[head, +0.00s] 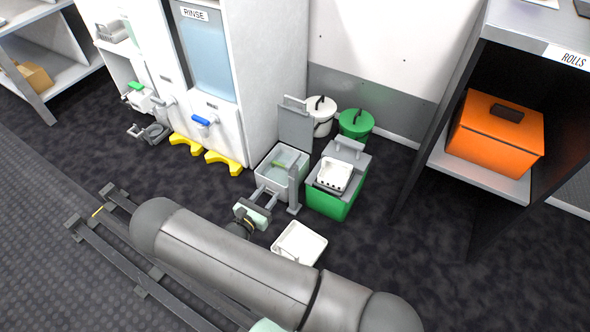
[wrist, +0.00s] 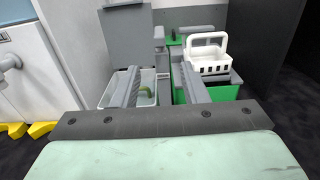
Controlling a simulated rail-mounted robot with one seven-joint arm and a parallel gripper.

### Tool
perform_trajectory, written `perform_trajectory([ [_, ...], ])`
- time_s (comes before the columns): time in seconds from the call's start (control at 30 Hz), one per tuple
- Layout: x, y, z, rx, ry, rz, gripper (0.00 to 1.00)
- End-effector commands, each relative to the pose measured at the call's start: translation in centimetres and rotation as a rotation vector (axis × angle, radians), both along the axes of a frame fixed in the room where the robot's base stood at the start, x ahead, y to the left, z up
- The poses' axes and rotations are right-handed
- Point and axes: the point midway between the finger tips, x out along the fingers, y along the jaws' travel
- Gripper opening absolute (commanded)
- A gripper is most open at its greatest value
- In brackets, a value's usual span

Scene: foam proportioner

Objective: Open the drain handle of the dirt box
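An open pale, see-through box (head: 297,178) with a raised grey lid (head: 295,127) stands ahead of my gripper; I take it as the dirt box. It also shows in the wrist view (wrist: 113,92). A grey upright bar (head: 294,190) stands at the box's near right corner. My gripper (head: 266,190) is open and empty, its fingers reaching toward the box's near side. In the wrist view (wrist: 160,82) the fingers are wide apart, the left one overlapping the box.
A green box (head: 326,204) carrying a white basket (head: 334,174) stands close on the right. A white tray (head: 299,241) lies on the floor nearer. Lidded white (head: 321,119) and green (head: 355,125) buckets stand behind. A white cabinet (head: 262,75) with yellow feet (head: 222,161) is on the left.

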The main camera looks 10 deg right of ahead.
Motion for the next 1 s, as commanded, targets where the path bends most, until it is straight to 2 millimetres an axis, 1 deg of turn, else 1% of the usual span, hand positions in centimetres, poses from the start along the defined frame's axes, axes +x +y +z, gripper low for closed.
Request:
perform_trajectory([
  [0.1,0.7,-0.5,-0.2,-0.005,-0.001,0.006,0.4],
  [0.23,2.2,-2.0,-0.3,-0.004,0.0,0.003,0.4],
  [0.6,8.1,-7.6,-0.4,-0.001,0.0,0.0,0.4],
  [0.8,10.8,-10.1,-0.3,-0.003,0.0,0.0,0.4],
  [1.0,12.4,-11.5,-0.2,-0.001,0.001,0.002,0.4],
])
